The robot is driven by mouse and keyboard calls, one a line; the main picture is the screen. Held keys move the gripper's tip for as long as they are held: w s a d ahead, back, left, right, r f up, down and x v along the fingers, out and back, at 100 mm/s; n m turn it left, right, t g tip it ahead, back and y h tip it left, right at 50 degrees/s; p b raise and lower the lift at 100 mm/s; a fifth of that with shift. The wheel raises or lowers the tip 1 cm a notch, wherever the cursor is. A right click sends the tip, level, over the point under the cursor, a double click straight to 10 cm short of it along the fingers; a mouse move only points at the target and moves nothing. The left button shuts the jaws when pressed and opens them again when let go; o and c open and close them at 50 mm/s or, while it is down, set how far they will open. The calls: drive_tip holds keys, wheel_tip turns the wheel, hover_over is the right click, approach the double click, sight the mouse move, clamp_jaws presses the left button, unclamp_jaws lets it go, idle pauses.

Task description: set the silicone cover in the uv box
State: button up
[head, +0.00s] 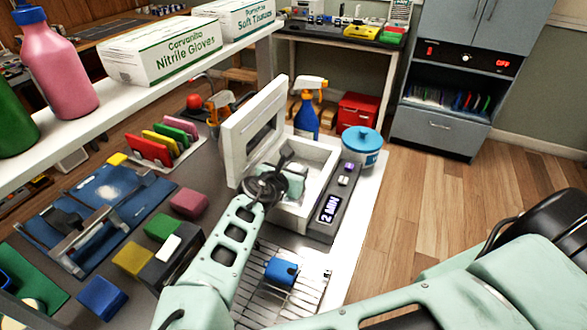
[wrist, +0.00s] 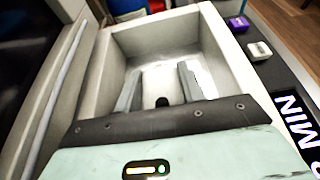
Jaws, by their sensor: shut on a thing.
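The white uv box (head: 322,160) stands on the bench with its lid (head: 250,135) swung up and open. Its pale inner walls (wrist: 150,40) fill the wrist view. My gripper (wrist: 160,88) reaches down inside the box, its two grey fingers apart around a pale, whitish piece (wrist: 163,78) that looks like the silicone cover. A small dark spot shows at the near end of that piece. In the head view my gripper (head: 283,185) is over the box opening, and the wrist hides most of what it holds. I cannot tell whether the piece touches the floor.
A control strip with a "2 MIN" display (head: 329,208) runs along the box's right side. A blue-lidded tub (head: 362,147) and a spray bottle (head: 306,110) stand close behind. A wire rack (head: 300,292) with a blue block (head: 281,270) lies in front. The raised lid is close to my wrist.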

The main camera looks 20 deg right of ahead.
drive_tip(key=o, duration=1)
drive_tip(key=shift+o, duration=0.2)
wheel_tip(320, 180, up, 10)
drive_tip(key=shift+f+b, duration=0.1)
drive_tip(key=shift+b, duration=0.2)
